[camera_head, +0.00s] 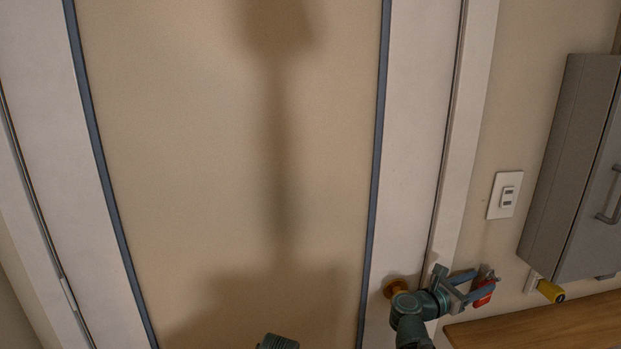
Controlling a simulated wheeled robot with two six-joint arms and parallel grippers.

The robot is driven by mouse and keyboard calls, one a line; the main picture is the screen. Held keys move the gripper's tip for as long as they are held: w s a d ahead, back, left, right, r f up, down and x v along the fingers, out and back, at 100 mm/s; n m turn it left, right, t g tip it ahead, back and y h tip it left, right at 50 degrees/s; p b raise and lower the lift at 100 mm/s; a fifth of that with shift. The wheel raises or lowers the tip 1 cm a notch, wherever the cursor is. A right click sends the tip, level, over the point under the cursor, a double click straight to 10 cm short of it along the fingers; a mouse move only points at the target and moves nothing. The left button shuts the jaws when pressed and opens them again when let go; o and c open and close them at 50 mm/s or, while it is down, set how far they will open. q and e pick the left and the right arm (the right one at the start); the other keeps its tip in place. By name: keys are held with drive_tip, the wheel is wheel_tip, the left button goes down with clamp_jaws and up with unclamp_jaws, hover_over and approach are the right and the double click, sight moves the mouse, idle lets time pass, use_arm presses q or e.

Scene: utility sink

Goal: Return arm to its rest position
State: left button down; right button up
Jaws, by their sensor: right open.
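My right gripper (483,283) is at the lower right, its dark green arm rising from the bottom edge. Its two grey fingers are apart and point right. A small red object (483,294) with a grey part shows at the fingertips. I cannot tell whether it lies between the fingers or behind them. My left gripper is not in view. A ribbed dark green part at the bottom centre is probably mine.
A white-framed door (230,150) fills the middle, with a brass knob (396,287) beside my right arm. A grey cabinet (570,170) hangs at the right above a wooden counter (545,325). A yellow object (550,291) sits below the cabinet; a switch (505,195) is on the wall.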

wheel_tip(320, 180, up, 7)
drive_tip(key=p, duration=0.5)
drive_tip(key=shift+r+p, duration=0.15)
drive_tip(key=shift+p, duration=0.2)
